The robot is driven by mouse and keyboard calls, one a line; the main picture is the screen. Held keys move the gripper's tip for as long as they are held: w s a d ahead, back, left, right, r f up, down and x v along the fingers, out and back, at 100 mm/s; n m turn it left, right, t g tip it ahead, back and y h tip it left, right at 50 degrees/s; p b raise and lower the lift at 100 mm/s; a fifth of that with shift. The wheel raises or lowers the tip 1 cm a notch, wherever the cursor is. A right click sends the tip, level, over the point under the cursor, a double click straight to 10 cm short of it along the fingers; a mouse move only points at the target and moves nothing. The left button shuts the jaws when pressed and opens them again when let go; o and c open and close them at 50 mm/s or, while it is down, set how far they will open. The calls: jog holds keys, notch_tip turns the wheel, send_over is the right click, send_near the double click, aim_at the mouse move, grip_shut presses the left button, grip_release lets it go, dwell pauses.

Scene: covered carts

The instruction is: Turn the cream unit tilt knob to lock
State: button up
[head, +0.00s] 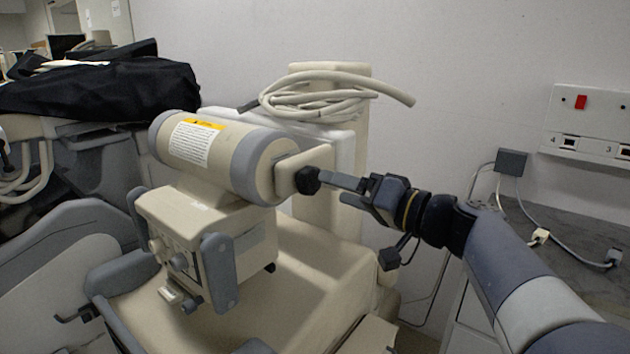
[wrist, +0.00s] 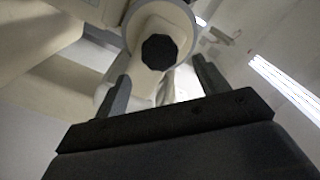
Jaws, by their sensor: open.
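The cream unit (head: 215,160) has a cylindrical head with grey bands and a yellow-topped warning label. Its black faceted tilt knob (head: 307,181) sits on the cream end block at the right end of the cylinder. My gripper (head: 340,190) reaches in from the right, with its fingertips close to the knob in the head view. In the wrist view the knob (wrist: 160,52) lies ahead of and between the lines of the two open fingers (wrist: 160,85), above their tips in the picture. I cannot tell whether a finger touches it.
A coiled cream cable (head: 315,97) hangs over the column behind the cylinder. A black cover (head: 105,85) lies over a cart at the back left. A wall panel (head: 592,122) with a red switch and a grey counter (head: 575,235) are at right.

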aim_at(316, 183)
jog(key=x, duration=0.6)
jog(key=shift+w+a, duration=0.2)
jog(key=shift+a, duration=0.15)
jog(key=shift+c, duration=0.4)
jog(key=c, duration=0.9)
